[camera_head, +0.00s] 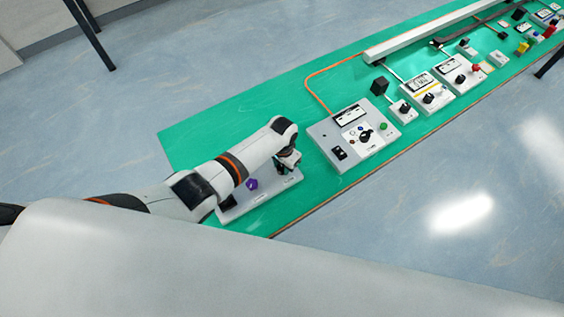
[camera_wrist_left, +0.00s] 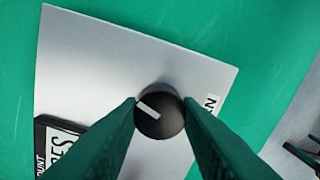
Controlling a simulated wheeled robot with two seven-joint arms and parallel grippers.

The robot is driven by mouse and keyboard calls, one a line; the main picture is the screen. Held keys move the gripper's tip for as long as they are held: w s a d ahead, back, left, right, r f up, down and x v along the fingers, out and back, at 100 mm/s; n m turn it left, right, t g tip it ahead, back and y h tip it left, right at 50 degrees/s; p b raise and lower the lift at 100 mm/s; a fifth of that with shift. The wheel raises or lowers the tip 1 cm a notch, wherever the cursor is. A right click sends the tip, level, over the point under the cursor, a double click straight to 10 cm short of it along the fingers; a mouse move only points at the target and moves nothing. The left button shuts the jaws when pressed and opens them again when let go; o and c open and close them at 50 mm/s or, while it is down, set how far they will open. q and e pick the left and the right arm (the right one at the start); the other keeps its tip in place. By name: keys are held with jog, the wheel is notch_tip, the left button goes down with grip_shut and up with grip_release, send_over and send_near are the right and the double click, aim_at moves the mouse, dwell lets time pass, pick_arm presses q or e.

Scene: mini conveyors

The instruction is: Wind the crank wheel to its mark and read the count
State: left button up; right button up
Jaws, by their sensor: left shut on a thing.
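A pale grey panel (camera_head: 262,198) lies on the near end of the green bench, and the same panel (camera_wrist_left: 95,65) fills much of the left wrist view. A round black knob (camera_wrist_left: 159,112) with a white pointer line stands on it, beside a partly hidden label ending in N. I take this knob for the crank wheel. My left gripper (camera_wrist_left: 160,104) is shut on the knob, one finger on each side. In the head view my left gripper (camera_head: 291,160) is over the right end of the panel. A count display (camera_wrist_left: 60,143) is cut off and its number is not readable.
A purple knob (camera_head: 252,184) stands on the same panel. A larger control box (camera_head: 352,136) with black knobs and a green button is just to the right. Several more boxes line the green bench (camera_head: 225,120). Bare bench lies behind the panel.

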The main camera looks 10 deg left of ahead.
pick_arm(q)
jog(key=shift+r+n+p, duration=0.1)
jog(key=shift+n+p, duration=0.3)
jog(key=shift+n, duration=1.2)
jog(key=o, duration=1)
jog(key=shift+r, duration=0.3)
notch_tip(320, 180, up, 11)
jog(key=shift+r, duration=0.15)
jog(key=shift+s, duration=0.1)
